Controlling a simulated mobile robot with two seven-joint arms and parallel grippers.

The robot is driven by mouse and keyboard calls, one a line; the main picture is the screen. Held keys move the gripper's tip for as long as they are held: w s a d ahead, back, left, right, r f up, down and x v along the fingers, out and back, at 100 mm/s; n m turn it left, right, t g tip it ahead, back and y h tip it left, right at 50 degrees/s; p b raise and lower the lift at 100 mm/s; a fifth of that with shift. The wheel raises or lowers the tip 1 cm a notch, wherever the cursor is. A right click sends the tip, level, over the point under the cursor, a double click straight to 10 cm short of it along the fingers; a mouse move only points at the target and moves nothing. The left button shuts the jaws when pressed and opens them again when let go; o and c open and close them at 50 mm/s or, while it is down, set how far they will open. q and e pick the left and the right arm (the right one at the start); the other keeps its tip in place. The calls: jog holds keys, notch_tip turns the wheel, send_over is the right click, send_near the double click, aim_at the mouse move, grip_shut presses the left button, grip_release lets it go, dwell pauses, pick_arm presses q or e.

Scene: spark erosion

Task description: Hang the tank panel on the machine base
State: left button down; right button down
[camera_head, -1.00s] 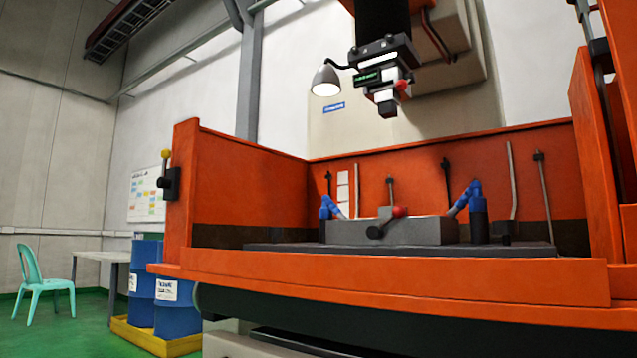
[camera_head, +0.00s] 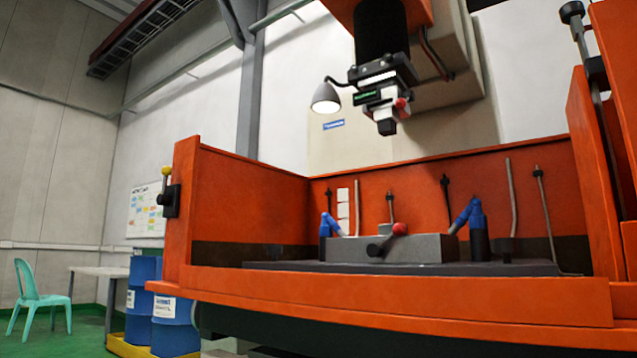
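The machine base (camera_head: 400,301) is an orange tank with its front side low and open toward me. Its orange back wall (camera_head: 420,188) and left wall (camera_head: 245,196) stand upright. A latch with a yellow knob (camera_head: 167,190) sits on the left front post. At the right, a tall orange panel-like part (camera_head: 592,165) stands upright with a dark rod and knob along it; I cannot tell whether it is the tank panel or part of the machine. Neither of my grippers is in view.
Inside the tank, a grey block (camera_head: 385,248) with a red-knobbed lever sits on a dark plate (camera_head: 480,268), with blue nozzles beside it. The machine head (camera_head: 383,95) and a lamp (camera_head: 326,98) hang above. Blue drums (camera_head: 176,330), a table (camera_head: 100,271) and a green chair (camera_head: 38,296) stand left.

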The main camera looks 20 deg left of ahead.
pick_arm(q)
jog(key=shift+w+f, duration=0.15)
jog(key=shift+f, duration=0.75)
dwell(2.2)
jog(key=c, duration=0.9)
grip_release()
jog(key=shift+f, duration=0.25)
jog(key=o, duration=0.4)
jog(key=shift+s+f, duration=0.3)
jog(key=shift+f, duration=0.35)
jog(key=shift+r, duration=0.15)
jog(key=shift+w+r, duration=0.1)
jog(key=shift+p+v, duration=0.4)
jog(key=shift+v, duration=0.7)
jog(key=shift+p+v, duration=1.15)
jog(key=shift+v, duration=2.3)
